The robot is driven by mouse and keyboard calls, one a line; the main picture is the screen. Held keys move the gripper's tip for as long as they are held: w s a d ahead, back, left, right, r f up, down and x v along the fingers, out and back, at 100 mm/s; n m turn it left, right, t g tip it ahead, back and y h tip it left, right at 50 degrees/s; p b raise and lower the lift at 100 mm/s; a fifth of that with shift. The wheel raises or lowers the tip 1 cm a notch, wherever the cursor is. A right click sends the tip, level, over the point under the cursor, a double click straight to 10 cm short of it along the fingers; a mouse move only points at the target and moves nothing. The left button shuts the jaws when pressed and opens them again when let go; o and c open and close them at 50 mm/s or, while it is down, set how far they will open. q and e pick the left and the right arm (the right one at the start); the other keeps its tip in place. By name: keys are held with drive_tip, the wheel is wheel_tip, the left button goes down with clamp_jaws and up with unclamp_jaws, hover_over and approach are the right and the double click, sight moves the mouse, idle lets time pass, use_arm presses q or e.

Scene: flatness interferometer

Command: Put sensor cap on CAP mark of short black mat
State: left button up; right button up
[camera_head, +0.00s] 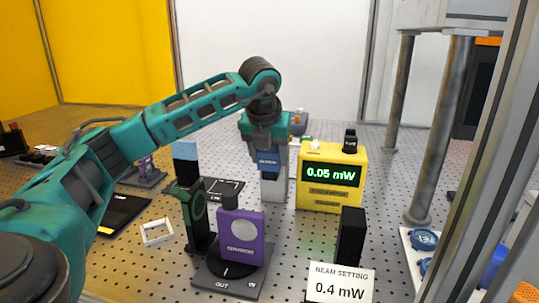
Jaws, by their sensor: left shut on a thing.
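My left gripper (266,146) reaches in over the breadboard and points down. It is shut on a dark blue piece with small white lettering, which looks like the sensor cap (268,162). The piece is at the top of a pale grey block (273,187); I cannot tell whether it touches the block. A short black mat (236,184) with white outlines lies left of the block, partly hidden by the dark green mount. Its lettering is too small to read surely. My right gripper is not in view.
A yellow meter (331,178) reading 0.05 mW stands right of the grey block. In front are a purple block (241,236) on a dark base, a dark green mount (194,215), a black post (350,237) and a 0.4 mW sign (340,284). A white frame (144,236) lies left.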

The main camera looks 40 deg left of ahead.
use_arm(q)
drive_tip(key=shift+r+p, duration=1.05)
drive_tip(key=shift+r, duration=0.4)
